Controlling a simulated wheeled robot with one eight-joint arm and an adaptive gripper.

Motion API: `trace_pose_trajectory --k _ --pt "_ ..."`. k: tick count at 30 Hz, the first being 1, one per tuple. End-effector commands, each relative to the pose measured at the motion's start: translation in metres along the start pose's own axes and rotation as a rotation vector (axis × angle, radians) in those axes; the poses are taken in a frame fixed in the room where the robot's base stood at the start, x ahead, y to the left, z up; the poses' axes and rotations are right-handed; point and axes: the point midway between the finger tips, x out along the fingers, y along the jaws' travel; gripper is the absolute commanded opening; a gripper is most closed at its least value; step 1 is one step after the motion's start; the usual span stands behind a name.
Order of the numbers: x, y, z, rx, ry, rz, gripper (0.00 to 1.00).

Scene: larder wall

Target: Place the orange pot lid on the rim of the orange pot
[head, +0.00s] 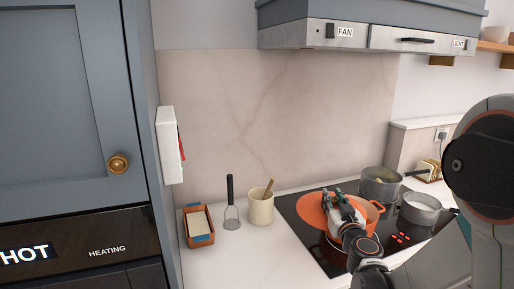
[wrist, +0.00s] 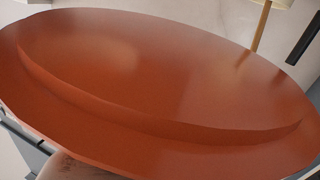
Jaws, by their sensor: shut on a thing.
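The orange pot lid (head: 314,207) is a broad round disc in the head view, left of my gripper (head: 341,208). My gripper is shut on it and holds it tilted. In the wrist view the lid (wrist: 170,75) fills most of the picture, with its raised inner ring showing. The orange pot (head: 374,211) stands on the hob, partly hidden behind my gripper and wrist. Its right handle and part of its rim show. The lid overlaps the left of the pot in the picture; I cannot tell whether they touch. The fingertips are not visible in the wrist view.
A grey pot (head: 381,186) and a pale saucepan (head: 419,208) stand on the black hob (head: 297,208), behind and right of the orange pot. A cream utensil crock (head: 261,209), a masher (head: 231,215) and an orange dish (head: 189,238) stand left. The front-left worktop is clear.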

Motion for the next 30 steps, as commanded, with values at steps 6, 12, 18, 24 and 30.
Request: trace_pose_trajectory --k 6,12,18,24,30 --pt "0.011 -0.042 0.027 -0.001 0.001 0.017 0.0" --pt "0.01 -0.036 0.024 -0.001 0.001 0.021 0.0" --pt "0.01 -0.036 0.024 -0.001 0.0 0.02 0.0" --pt "0.01 -0.036 0.025 -0.001 0.001 0.02 0.0" --pt "0.01 -0.036 0.025 -0.001 0.001 0.02 0.0"
